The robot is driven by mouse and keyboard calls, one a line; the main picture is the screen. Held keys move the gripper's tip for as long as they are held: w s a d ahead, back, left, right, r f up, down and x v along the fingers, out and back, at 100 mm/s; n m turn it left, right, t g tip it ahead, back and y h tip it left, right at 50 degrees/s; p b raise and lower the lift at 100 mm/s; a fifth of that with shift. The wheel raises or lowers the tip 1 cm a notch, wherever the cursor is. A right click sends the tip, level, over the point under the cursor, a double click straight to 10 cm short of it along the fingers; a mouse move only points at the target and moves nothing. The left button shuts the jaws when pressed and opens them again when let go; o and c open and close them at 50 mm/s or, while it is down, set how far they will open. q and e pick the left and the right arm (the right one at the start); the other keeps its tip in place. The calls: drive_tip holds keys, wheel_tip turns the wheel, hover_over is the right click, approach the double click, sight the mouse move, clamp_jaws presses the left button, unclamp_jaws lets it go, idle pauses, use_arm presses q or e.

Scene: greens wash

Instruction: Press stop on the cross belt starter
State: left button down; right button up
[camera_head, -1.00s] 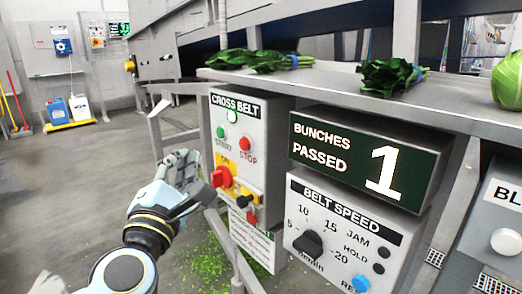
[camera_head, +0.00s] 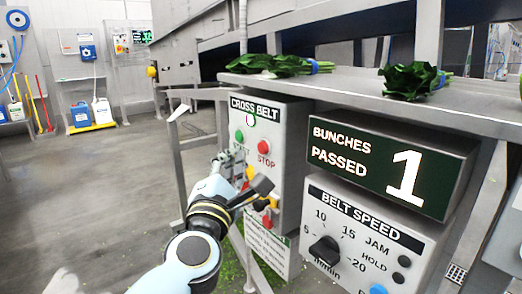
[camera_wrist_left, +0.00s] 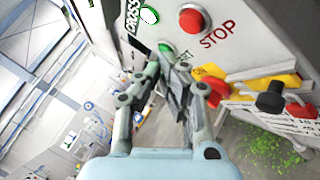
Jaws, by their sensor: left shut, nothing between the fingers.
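The cross belt starter (camera_head: 285,118) is a grey box with a green START button (camera_head: 239,135) and a red STOP button (camera_head: 264,146) side by side. The STOP button shows in the wrist view (camera_wrist_left: 192,20), with the green button (camera_wrist_left: 166,48) to its lower left. My left gripper (camera_head: 226,162) is shut and empty, in front of the box's left part, just below START. In the wrist view its fingertips (camera_wrist_left: 168,66) lie close below the green button and left of STOP. I cannot tell whether they touch the panel. My right gripper is not in view.
Below the buttons is a red and yellow switch (camera_wrist_left: 270,85), partly behind my arm in the head view. A white indicator (camera_head: 250,120) sits above them. The counter (camera_head: 390,160) reads 1, over the belt speed panel (camera_head: 365,235). Greens (camera_head: 265,63) lie on the belt above.

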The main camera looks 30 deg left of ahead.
use_arm(q)
drive_tip(key=shift+w+d, duration=0.25)
drive_tip(key=shift+w, duration=0.35)
drive_tip(key=shift+w+d, duration=0.2)
drive_tip(key=shift+w, duration=0.4)
drive_tip(key=shift+w, duration=0.1)
idle(0.5)
drive_tip(key=shift+w+d, duration=0.15)
drive_tip(key=shift+w, duration=0.1)
drive_tip(key=shift+w+d, duration=0.2)
drive_tip(key=shift+w, duration=0.25)
idle(0.7)
idle(0.4)
drive_tip(key=shift+s+a, duration=0.3)
drive_tip(key=shift+s, duration=0.5)
drive_tip(key=s, duration=0.1)
drive_tip(key=s+a, duration=0.1)
drive_tip(key=s, duration=0.1)
drive_tip(key=s+a+p, duration=0.1)
drive_tip(key=shift+s, duration=0.35)
